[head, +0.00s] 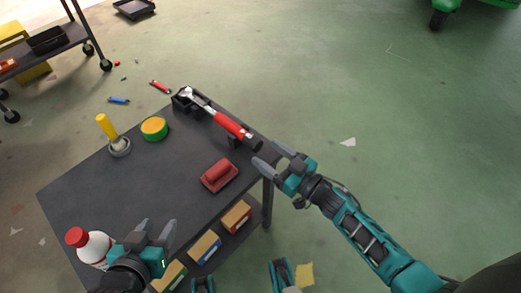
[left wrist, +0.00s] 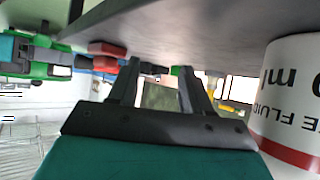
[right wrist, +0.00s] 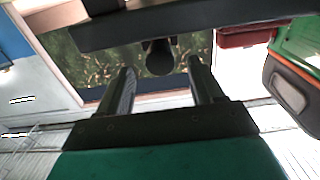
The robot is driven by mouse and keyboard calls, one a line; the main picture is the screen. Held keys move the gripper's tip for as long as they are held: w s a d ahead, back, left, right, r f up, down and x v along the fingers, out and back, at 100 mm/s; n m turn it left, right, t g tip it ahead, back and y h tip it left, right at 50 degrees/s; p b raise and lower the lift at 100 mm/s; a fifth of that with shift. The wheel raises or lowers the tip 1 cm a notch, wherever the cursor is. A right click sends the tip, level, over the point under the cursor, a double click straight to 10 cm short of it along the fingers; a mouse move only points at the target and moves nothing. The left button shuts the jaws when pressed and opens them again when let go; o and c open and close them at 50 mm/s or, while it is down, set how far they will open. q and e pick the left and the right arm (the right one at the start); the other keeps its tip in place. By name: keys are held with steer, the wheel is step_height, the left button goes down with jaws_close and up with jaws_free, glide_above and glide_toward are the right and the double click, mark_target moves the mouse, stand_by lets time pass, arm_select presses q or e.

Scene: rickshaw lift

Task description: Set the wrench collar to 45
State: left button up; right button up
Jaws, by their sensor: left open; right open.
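The torque wrench (head: 228,123) has a red handle with a dark end piece and a silver head. It lies across black supports near the far right edge of the dark table (head: 95,190). My right gripper (head: 267,158) is open and empty, just right of the handle's end and apart from it. In the right wrist view, a dark round end (right wrist: 159,58), probably the wrench's, shows beyond and between the fingertips (right wrist: 160,72). My left gripper (head: 158,228) is open and empty at the table's near edge, beside a white bottle. The collar's scale is too small to read.
On the table are a white bottle with red cap (head: 92,246), a red block-like tool (head: 219,175), a green and yellow round tin (head: 154,127) and a yellow-handled tool (head: 112,134). Small boxes (head: 204,247) sit on the lower shelf.

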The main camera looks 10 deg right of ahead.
mark_target(259, 148)
arm_select(q)
steer(key=shift+f, duration=0.3)
arm_select(e)
steer(key=x, duration=0.2)
steer(key=shift+w+a, duration=0.15)
steer(key=shift+w, duration=0.1)
arm_select(q)
steer(key=shift+d+r+b, duration=0.3)
steer(key=shift+r, duration=0.05)
arm_select(e)
steer(key=shift+w+a, duration=0.3)
steer(key=shift+w, duration=0.15)
steer(key=shift+c, duration=0.4)
arm_select(q)
steer(key=shift+f, duration=0.2)
arm_select(e)
steer(key=c, duration=1)
